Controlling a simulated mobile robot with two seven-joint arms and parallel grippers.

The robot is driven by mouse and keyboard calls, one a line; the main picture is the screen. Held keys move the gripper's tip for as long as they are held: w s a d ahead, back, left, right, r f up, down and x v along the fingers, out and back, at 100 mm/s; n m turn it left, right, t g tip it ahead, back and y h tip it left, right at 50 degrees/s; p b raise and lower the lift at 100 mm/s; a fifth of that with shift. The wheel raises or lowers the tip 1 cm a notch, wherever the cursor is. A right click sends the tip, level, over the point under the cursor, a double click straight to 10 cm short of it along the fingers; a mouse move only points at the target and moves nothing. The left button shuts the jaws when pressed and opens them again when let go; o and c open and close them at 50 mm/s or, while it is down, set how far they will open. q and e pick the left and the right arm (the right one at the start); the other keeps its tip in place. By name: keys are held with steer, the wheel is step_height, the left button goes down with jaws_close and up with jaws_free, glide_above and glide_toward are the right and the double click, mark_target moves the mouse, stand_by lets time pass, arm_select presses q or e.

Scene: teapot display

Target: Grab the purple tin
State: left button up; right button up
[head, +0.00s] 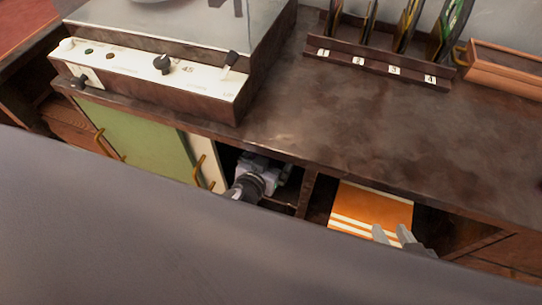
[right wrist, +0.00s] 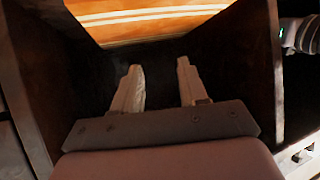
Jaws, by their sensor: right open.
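I see no purple tin in either view. My right gripper (head: 392,232) is at the front of the right open compartment, beside an orange panel with pale stripes (head: 372,204). In the right wrist view its two fingers (right wrist: 160,85) are apart with nothing between them, and the striped orange panel (right wrist: 145,20) lies beyond the tips. My left gripper (head: 262,168) reaches into the open compartment left of the divider. Its fingers are too small and dark to read. The insides of both compartments are mostly hidden in shadow.
The brown cabinet top (head: 320,120) carries a record player (head: 160,60), a rack of upright sleeves (head: 380,60) and a wooden tray (head: 505,70). A green sliding door (head: 135,140) is at left. Compartment walls (right wrist: 262,80) flank my right gripper. A large grey surface covers the lower head view.

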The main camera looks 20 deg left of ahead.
steer(key=shift+r, duration=0.1)
arm_select(q)
steer(key=c, duration=0.9)
steer(key=shift+r, duration=0.1)
steer(key=shift+c, duration=1.1)
arm_select(e)
steer(key=shift+s+f, duration=0.2)
